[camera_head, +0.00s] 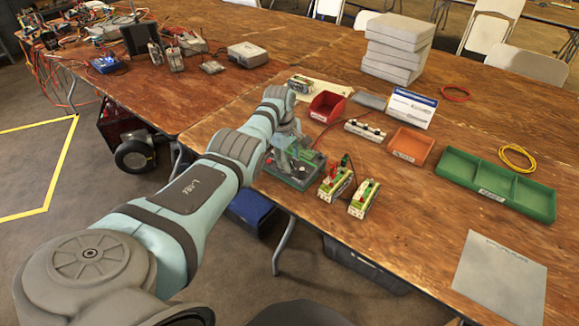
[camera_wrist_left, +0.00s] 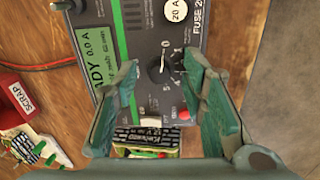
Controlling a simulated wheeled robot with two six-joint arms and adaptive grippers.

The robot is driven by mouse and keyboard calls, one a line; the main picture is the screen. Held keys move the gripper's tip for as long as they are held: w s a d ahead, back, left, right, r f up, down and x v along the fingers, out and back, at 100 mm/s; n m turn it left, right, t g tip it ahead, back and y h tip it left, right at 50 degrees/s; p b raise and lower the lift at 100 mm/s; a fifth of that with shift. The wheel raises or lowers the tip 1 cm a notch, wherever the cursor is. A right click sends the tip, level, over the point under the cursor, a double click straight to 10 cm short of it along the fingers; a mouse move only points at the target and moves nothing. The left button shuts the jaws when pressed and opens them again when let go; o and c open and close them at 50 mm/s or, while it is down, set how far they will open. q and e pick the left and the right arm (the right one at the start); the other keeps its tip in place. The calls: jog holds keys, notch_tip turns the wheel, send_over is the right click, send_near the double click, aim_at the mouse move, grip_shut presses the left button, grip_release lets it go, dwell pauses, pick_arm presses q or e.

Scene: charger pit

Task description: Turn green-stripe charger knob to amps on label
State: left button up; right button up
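The charger (camera_head: 283,182) is a dark grey box near the table's front edge, partly hidden by my left gripper (camera_head: 287,150). In the left wrist view its panel (camera_wrist_left: 200,20) has a green stripe (camera_wrist_left: 120,22), a green display reading 0.0 A, a round white "20 A" label (camera_wrist_left: 176,9) and "FUSE 20" print. Its dark knob (camera_wrist_left: 157,71) with a pale pointer sits among scale numbers; 0, 4 and 5 are legible. My left gripper (camera_wrist_left: 160,64) is open above the panel, its fingers either side of the knob; contact cannot be told. My right gripper is out of view.
Two green-and-white packs (camera_head: 335,184) (camera_head: 363,199) stand right of the charger. Red (camera_head: 327,107), orange (camera_head: 410,145) and green (camera_head: 495,186) bins lie beyond. A grey sheet (camera_head: 500,278) is at front right. A red button (camera_wrist_left: 184,114) sits beside the right finger.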

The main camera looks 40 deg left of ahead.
pick_arm(q)
grip_shut()
dwell(0.5)
jog(key=m, duration=0.2)
jog(key=shift+m+p, duration=0.3)
jog(key=shift+m, duration=1.6)
